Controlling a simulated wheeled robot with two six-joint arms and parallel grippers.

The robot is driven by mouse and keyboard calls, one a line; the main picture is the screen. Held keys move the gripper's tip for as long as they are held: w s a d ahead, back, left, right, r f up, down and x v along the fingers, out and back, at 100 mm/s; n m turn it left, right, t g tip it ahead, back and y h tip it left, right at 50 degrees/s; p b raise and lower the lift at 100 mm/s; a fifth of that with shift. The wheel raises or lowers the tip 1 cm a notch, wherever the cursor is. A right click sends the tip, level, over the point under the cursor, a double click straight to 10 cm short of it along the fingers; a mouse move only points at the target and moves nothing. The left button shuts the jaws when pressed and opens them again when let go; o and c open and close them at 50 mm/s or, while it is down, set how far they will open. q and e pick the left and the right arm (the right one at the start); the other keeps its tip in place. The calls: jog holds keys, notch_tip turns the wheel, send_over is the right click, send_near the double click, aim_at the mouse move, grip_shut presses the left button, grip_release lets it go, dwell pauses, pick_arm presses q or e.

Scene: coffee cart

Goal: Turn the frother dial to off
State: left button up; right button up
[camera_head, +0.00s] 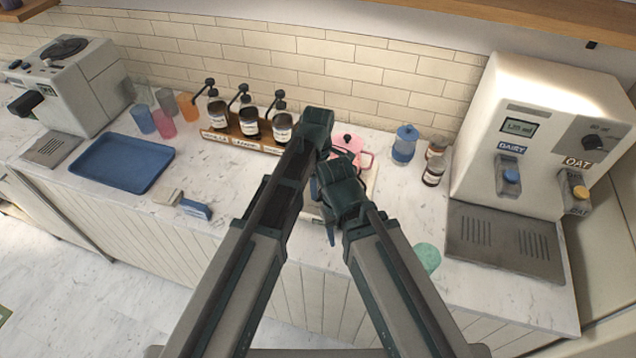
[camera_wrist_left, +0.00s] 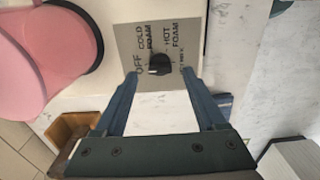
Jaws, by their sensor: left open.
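In the left wrist view, the frother dial (camera_wrist_left: 160,64) is a small dark knob on a grey plate (camera_wrist_left: 128,40) lettered OFF, COLD FOAM and HOT FOAM. I cannot tell for sure which word it points to. My left gripper (camera_wrist_left: 160,76) is open, with one finger on each side of the dial and a clear gap to it. The frother's pink jug (camera_wrist_left: 50,50) stands at the upper left; it also shows in the head view (camera_head: 347,145).
A syrup rack (camera_head: 238,138) and a blue tray (camera_head: 122,163) stand left of the frother. A blue-lidded jar (camera_head: 404,146), a brown bottle (camera_head: 434,172) and the milk dispenser (camera_head: 545,100) stand to its right. A green cup (camera_head: 428,257) is near the front edge.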

pick_arm(q)
notch_tip(320, 180, up, 11)
jog(key=p, duration=0.9)
jog(key=shift+p, duration=0.4)
pick_arm(e)
notch_tip(320, 180, up, 11)
pick_arm(q)
jog(key=shift+f, duration=0.1)
jog(key=s+a+m, duration=0.6)
jog(key=a+m, duration=0.1)
jog(key=a, duration=0.2)
jog(key=s+a+m, duration=0.5)
jog(key=a+m, duration=0.3)
jog(key=s+d+f+m+b, duration=0.1)
jog(key=s+d+f+b, duration=0.1)
jog(key=d+f+b, duration=0.1)
jog(key=s+d+f+m+b, duration=0.1)
jog(key=d+f+b, duration=0.3)
jog(key=f+b, duration=0.1)
jog(key=s+d+f+m+y+b, duration=0.1)
jog(key=s+d+f+b, duration=0.1)
jog(key=d+f+b, duration=0.1)
jog(key=shift+s+d+f+b, duration=0.3)
jog(key=shift+f+b, duration=0.1)
jog(key=shift+b, duration=0.1)
pick_arm(e)
notch_tip(320, 180, down, 12)
jog(key=shift+f, duration=0.1)
